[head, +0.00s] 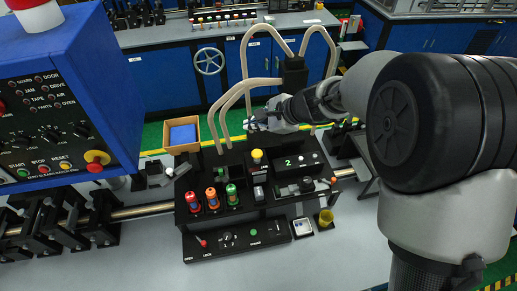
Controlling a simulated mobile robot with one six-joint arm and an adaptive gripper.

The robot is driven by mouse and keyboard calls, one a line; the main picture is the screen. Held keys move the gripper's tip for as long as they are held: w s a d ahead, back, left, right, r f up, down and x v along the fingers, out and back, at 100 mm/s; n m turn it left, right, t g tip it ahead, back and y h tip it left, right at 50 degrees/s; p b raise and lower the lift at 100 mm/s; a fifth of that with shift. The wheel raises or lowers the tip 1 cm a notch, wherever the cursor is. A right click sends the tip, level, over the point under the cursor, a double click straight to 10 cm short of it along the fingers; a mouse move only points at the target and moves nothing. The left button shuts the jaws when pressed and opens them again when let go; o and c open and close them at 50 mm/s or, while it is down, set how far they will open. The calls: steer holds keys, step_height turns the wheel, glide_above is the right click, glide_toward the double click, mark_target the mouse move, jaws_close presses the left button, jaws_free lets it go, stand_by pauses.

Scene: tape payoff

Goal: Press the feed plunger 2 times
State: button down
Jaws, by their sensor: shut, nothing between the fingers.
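A yellow-capped plunger (257,156) stands upright on a small dark block near the middle of the black station. The label on its block is too small to read surely, so I cannot confirm it is the feed plunger. A small display (288,162) to its right shows a green 2. My gripper (252,125) is shut and empty. In the picture it is just above the yellow cap, and a gap shows between them. The real height and depth of that gap are hard to judge.
Red (193,202), orange (212,198) and green (232,194) capped parts stand in front left of the plunger. Pale curved hoses (237,92) rise behind. An open tan box (181,134) stands at back left. A blue control panel (60,110) fills the left.

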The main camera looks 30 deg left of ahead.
steer(key=shift+f, duration=0.15)
steer(key=b, duration=0.6)
glide_above(256, 155)
step_height(256, 155, down, 8)
steer(key=shift+w+a+r, duration=0.1)
steer(key=shift+f+b, duration=0.4)
steer(key=shift+b, duration=0.2)
stand_by(0.5)
steer(key=shift+f+b, duration=0.4)
steer(key=shift+b, duration=0.1)
steer(key=shift+f+b, duration=1.3)
stand_by(1.2)
steer(key=shift+r, duration=0.1)
steer(key=shift+r+p, duration=1.25)
steer(key=shift+r, duration=0.35)
